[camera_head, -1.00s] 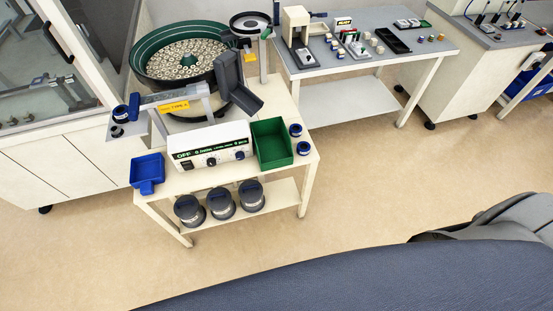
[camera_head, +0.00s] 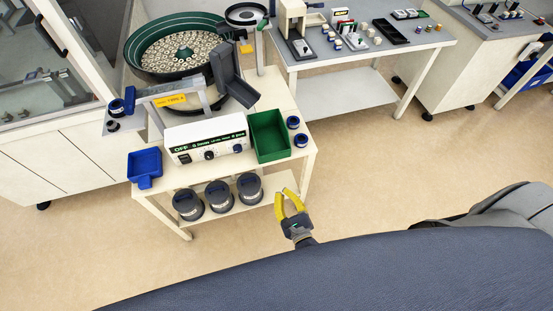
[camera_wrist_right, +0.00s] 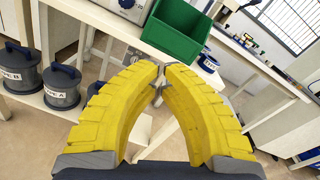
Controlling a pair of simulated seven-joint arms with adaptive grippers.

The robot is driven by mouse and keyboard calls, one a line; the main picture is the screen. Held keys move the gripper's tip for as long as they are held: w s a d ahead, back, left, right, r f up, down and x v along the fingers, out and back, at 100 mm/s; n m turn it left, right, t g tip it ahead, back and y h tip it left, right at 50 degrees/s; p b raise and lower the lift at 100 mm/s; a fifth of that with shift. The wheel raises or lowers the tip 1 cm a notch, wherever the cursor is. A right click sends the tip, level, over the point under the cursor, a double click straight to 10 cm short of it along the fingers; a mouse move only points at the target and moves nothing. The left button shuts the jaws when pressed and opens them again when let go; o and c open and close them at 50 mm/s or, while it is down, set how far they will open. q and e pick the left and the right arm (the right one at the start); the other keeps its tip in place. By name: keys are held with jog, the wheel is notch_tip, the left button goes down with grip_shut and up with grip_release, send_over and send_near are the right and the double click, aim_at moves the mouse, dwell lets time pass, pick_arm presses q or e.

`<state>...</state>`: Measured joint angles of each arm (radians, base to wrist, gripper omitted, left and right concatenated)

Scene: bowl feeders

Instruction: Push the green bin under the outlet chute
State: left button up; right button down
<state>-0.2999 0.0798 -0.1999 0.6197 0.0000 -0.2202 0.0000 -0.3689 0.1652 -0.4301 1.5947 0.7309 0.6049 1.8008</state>
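The green bin (camera_head: 270,152) stands on the white cart top, right of the control box. It looks empty and also shows at the top of the right wrist view (camera_wrist_right: 172,42). The dark grey outlet chute (camera_head: 236,88) slopes down from the bowl feeder, just behind the bin; the bin is in front of its lower end. My right gripper (camera_head: 283,193) has yellow fingers and is low in front of the cart, apart from the bin. In the wrist view its fingertips (camera_wrist_right: 162,67) almost meet, with nothing between them. My left gripper is not in view.
The control box (camera_head: 206,139) stands left of the bin, and two blue-and-dark round parts (camera_head: 297,131) sit right of it. A blue tray (camera_head: 145,166) is at the cart's left corner. Several lidded canisters (camera_head: 219,194) stand on the lower shelf. Floor to the right is clear.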

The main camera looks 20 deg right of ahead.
jog(key=m, duration=0.2)
jog(key=m+h, duration=0.1)
jog(key=m, duration=0.2)
send_near(275, 155)
jog(key=w, duration=0.8)
jog(key=shift+w+a+f, duration=0.1)
jog(key=shift+w+f, duration=0.05)
jog(key=shift+f, duration=0.15)
